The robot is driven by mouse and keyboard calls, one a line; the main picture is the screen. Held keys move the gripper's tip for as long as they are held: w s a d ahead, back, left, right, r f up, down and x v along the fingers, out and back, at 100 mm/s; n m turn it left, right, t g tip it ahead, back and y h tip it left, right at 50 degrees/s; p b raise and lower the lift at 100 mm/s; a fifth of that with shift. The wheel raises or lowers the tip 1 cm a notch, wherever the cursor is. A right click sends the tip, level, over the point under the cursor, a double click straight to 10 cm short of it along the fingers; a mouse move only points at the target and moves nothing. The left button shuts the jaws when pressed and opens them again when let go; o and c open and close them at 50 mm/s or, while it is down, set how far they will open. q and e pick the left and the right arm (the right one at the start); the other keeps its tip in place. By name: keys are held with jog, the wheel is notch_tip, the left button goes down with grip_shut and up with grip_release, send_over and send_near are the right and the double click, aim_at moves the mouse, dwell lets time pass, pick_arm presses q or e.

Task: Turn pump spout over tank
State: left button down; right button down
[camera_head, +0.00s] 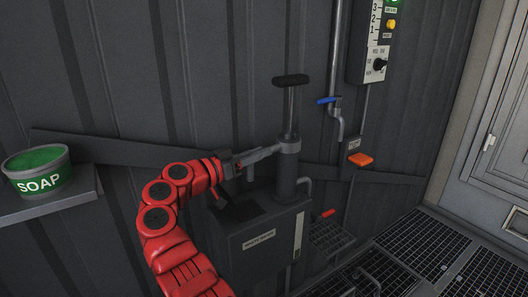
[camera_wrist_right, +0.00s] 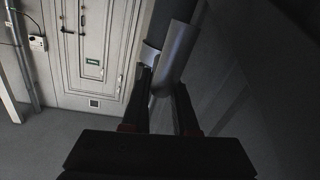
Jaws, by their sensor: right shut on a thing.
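The hand pump (camera_head: 287,175) stands upright at the tank's back right, with a black T-handle (camera_head: 290,80) on its raised rod. Its grey spout (camera_head: 262,154) points left from the pump head, above the dark grey tank (camera_head: 265,245). A dark opening (camera_head: 243,211) shows on the tank's top left. My right gripper (camera_head: 231,163) is shut on the spout near its outer end, which is partly hidden. The right wrist view shows the grey spout tube (camera_wrist_right: 178,58) between the two dark fingers (camera_wrist_right: 162,98). My left gripper is out of view.
A green soap tub (camera_head: 38,172) stands on a shelf (camera_head: 55,205) at the left. A blue-handled tap (camera_head: 328,101), a control box (camera_head: 372,40) and an orange block (camera_head: 360,159) are on the wall. A red lever (camera_head: 328,213) and floor grating (camera_head: 400,250) lie right of the tank.

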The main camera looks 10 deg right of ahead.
jog(key=shift+w+g, duration=0.1)
jog(key=shift+g, duration=0.2)
jog(key=c, duration=0.7)
grip_release()
jog(key=shift+f, duration=0.1)
jog(key=p+v, duration=0.1)
jog(key=v, duration=0.6)
jog(key=shift+a, duration=0.15)
